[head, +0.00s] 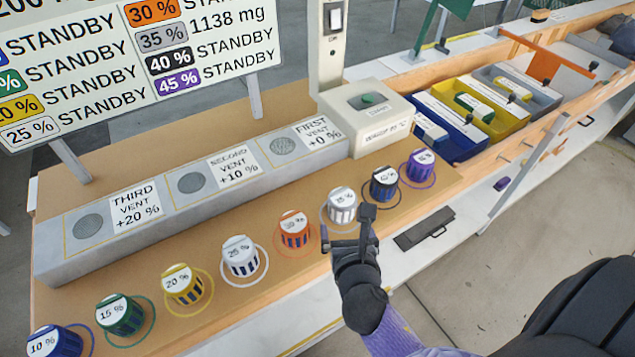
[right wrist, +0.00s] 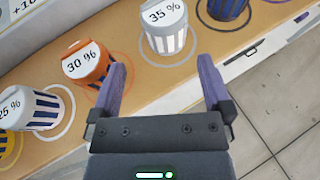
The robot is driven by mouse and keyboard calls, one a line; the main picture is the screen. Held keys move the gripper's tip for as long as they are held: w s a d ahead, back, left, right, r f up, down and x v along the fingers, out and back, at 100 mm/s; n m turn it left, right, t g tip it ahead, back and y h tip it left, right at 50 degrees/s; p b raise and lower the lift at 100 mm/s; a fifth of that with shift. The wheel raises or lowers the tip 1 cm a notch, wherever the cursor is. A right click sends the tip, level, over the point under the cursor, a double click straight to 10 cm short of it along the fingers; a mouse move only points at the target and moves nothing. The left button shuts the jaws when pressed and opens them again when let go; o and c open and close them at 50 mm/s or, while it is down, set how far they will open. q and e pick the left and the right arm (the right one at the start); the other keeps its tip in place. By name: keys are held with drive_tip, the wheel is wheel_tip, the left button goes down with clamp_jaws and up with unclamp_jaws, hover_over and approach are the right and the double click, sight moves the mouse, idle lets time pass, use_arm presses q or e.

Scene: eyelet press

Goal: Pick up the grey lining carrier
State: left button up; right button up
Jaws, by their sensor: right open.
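The grey carrier (head: 342,205), a striped cup with a white top marked 35 %, stands upright inside a grey ring on the tan bench. It also shows in the right wrist view (right wrist: 168,32), beyond the fingertips and roughly between their lines. My right gripper (head: 346,228) is open and empty, just on the near side of the grey carrier, and overlaps its lower edge in the head view. In the right wrist view both purple fingers (right wrist: 160,82) show apart. My left gripper is not in view.
The orange 30 % carrier (head: 294,229) and black 40 % carrier (head: 384,183) flank the grey one closely. Several other coloured carriers continue the row. A grey vent block (head: 160,215) runs behind. A dark flat handled item (head: 424,229) lies on the near ledge. Bins stand at right.

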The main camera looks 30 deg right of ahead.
sight(344, 212)
drive_tip(key=b+x, duration=0.1)
drive_tip(key=x, duration=0.2)
drive_tip(key=b+x, duration=0.1)
drive_tip(key=x, duration=0.2)
drive_tip(key=b+x, duration=0.2)
drive_tip(key=x, duration=0.1)
drive_tip(key=shift+s+d+f, duration=0.25)
drive_tip(key=shift+s+f, duration=0.05)
drive_tip(key=shift+f, duration=0.05)
drive_tip(key=shift+w+d, duration=0.15)
drive_tip(key=shift+w, duration=0.15)
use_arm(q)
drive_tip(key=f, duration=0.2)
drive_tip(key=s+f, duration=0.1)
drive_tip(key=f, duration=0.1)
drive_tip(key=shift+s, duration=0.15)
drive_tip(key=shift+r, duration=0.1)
use_arm(e)
drive_tip(key=shift+r, duration=0.1)
drive_tip(key=c, duration=1.1)
